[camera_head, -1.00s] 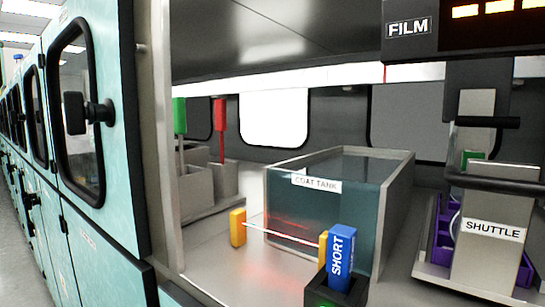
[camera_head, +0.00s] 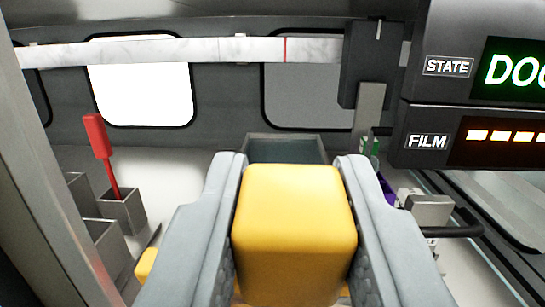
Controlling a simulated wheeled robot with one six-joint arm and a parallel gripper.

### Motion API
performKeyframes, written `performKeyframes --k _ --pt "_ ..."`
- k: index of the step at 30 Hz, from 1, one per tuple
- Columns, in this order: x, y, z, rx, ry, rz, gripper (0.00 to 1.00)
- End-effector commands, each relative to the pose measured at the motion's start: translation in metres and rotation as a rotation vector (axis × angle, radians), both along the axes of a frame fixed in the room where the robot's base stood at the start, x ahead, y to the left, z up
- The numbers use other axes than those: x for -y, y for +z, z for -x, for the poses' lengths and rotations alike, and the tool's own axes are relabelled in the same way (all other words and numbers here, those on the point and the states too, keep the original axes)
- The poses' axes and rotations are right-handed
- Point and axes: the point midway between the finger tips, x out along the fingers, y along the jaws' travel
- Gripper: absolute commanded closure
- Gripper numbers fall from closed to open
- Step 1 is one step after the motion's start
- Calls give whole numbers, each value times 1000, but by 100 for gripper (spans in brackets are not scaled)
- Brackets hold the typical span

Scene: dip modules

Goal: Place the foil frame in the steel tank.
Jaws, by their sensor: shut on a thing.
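My gripper (camera_head: 290,170) is shut on a large yellow block (camera_head: 293,235), with one grey finger pressed on each side. The block fills the middle of the view. I cannot tell whether it is the foil frame's grip; no foil shows. Beyond the block stands a grey-walled tank (camera_head: 285,142). Only its far upper part shows, and the block and fingers hide the rest. Its label is not visible, so I cannot tell if it is the steel tank.
A red-handled tool (camera_head: 100,140) stands in a grey open bin (camera_head: 122,212) at the left. A yellow post (camera_head: 146,264) is low at the left. A FILM and STATE display panel (camera_head: 470,100) juts in at the right. A black-handled grey device (camera_head: 432,210) is below it.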

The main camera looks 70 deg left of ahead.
Motion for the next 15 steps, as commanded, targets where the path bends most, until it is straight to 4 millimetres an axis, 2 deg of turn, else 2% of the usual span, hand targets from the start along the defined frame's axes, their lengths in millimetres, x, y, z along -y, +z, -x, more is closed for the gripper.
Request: performKeyframes --k 9,15 --pt "-28 -12 -11 61 1 -156 100" --pt "-50 -11 -21 61 1 -151 100"
